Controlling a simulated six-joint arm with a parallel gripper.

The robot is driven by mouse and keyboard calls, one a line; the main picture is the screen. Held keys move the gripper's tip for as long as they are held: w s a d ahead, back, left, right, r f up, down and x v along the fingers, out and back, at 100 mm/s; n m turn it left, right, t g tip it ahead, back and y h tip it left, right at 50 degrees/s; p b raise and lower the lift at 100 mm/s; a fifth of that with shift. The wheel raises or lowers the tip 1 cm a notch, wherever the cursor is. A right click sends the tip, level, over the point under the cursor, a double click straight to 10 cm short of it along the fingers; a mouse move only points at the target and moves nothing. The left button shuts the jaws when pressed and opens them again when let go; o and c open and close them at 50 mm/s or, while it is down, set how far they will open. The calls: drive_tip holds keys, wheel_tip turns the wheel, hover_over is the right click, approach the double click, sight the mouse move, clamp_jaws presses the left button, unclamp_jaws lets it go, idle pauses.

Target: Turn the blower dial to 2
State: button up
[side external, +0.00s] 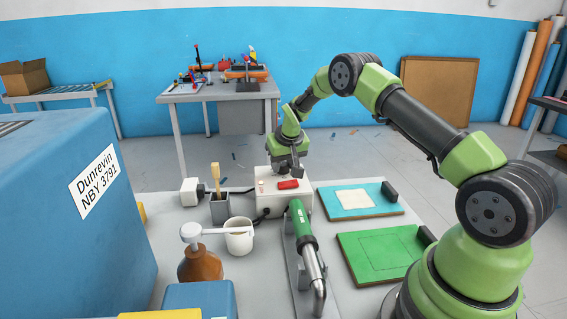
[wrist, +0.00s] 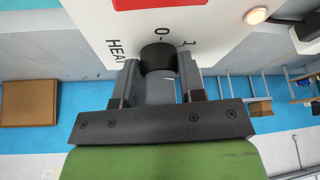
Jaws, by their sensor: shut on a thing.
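The blower's white control box (side external: 265,205) stands on the bench, with a red part (side external: 288,184) on top. My gripper (side external: 295,168) is at the far side of this box. In the wrist view my gripper (wrist: 158,75) has its two fingers on either side of the black dial (wrist: 158,58) and is shut on it. The box face (wrist: 95,25) shows "HEAT" and a "0" mark by the dial, with another partly seen mark to the right. No pointer can be made out, so I cannot tell the setting. The dial is hidden in the side view.
The green-handled blower tool (side external: 300,222) lies on a stand in front of the box. A white mug (side external: 239,240), a grey pot with a brush (side external: 219,208) and a brown bottle (side external: 200,267) are to the left. Blue (side external: 385,209) and green (side external: 350,245) boards lie right. A lamp (wrist: 257,15) glows.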

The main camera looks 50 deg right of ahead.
idle(0.4)
drive_tip(key=o, duration=0.9)
drive_tip(key=v, duration=1)
drive_tip(key=s+a+r+t+y, duration=0.1)
drive_tip(key=s+a+r+t, duration=0.1)
drive_tip(key=s+a+r, duration=0.85)
drive_tip(key=s+a+r+n+y, duration=0.1)
drive_tip(key=s+a, duration=0.3)
drive_tip(key=s, duration=0.4)
drive_tip(key=s+a+r+t+y, duration=0.1)
drive_tip(key=s+a+r+y, duration=0.1)
drive_tip(key=s+a, duration=0.3)
drive_tip(key=s+r, duration=0.1)
drive_tip(key=s, duration=0.1)
drive_tip(key=shift+s+a+n, duration=0.25)
drive_tip(key=shift+s+n, duration=0.15)
